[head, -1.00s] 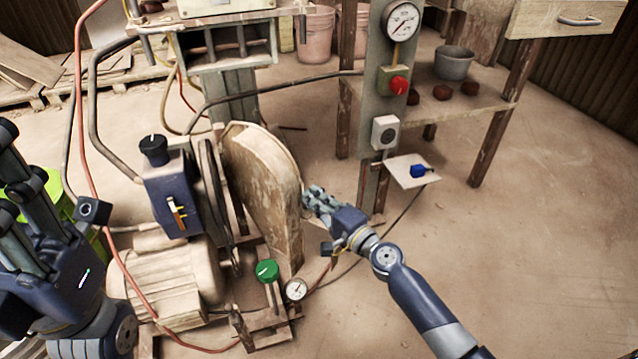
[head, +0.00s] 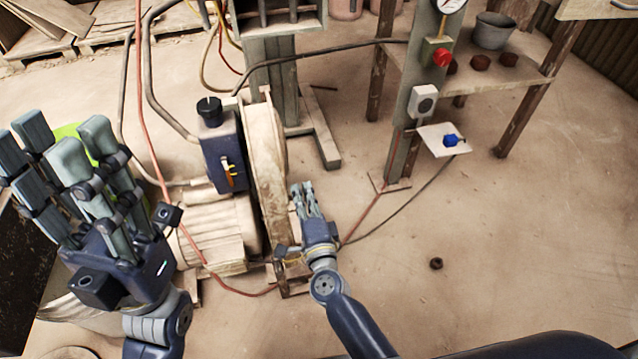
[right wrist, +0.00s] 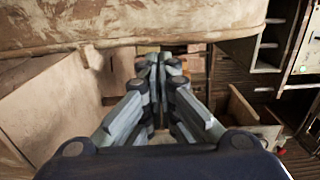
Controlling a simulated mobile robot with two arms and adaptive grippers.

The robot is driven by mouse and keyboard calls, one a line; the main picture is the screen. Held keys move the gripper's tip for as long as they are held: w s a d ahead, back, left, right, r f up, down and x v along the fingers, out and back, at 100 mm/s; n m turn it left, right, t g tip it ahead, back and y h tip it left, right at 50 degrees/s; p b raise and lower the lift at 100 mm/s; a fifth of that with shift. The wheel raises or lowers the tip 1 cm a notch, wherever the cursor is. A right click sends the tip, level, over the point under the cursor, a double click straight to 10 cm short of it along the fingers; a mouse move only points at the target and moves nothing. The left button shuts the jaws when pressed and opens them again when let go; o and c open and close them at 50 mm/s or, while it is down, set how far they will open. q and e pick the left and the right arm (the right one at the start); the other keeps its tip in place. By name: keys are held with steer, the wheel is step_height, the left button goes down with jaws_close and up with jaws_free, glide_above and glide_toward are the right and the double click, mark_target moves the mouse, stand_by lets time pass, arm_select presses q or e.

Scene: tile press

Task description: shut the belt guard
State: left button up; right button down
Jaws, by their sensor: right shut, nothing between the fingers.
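The belt guard (head: 266,165) is a worn beige curved panel, seen nearly edge-on in the head view, standing close against the motor side. The belt and pulley behind it are hidden. I cannot tell whether it is fully seated. A broad beige surface, apparently the guard (right wrist: 130,22), crosses the top of the right wrist view. My right gripper (head: 302,187) is beside the guard's outer face, fingers together and empty; whether they touch it is unclear. The fingertips also show in the right wrist view (right wrist: 160,62).
The motor (head: 215,232) and dark blue switch box (head: 222,160) stand left of the guard. A red hose (head: 150,120) hangs between my left gripper and the motor. A post with a red button (head: 442,57) and a small shelf (head: 436,143) stands right. The floor at right is mostly clear.

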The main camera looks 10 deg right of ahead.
steer(key=shift+s+a, duration=0.2)
steer(key=shift+a, duration=1.1)
steer(key=shift+d, duration=0.15)
